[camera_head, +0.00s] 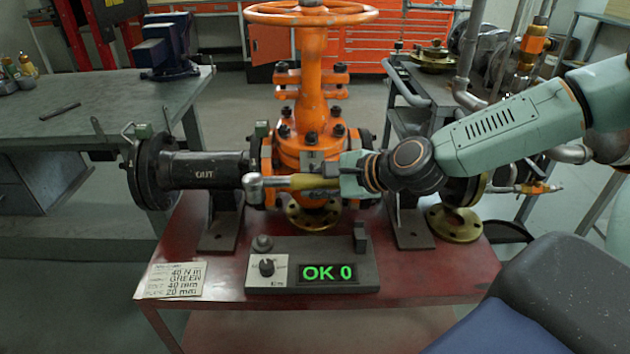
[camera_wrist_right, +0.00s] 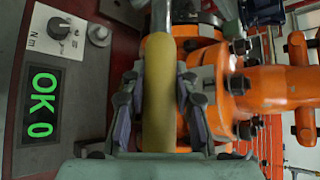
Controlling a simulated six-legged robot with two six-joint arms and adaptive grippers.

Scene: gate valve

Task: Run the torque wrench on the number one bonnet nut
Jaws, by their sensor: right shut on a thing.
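My right gripper (camera_head: 340,172) is shut on the yellow handle of the torque wrench (camera_head: 300,182), which lies level across the front of the orange gate valve (camera_head: 312,110). The wrench's metal head (camera_head: 252,184) points left, near the black pipe marked OUT. In the right wrist view the yellow handle (camera_wrist_right: 159,95) runs between the two fingers of my right gripper (camera_wrist_right: 155,100). Bonnet nuts (camera_head: 284,131) show on the valve's flange above the wrench; I cannot tell which is number one. The left gripper is not in view.
A grey tester box (camera_head: 345,250) with a knob and a green "OK 0" display (camera_head: 328,273) stands on the red table (camera_head: 440,270). A handwritten card (camera_head: 172,281) lies left of it. A brass flange (camera_head: 454,223) lies at the right. A grey bench (camera_head: 80,110) stands at left.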

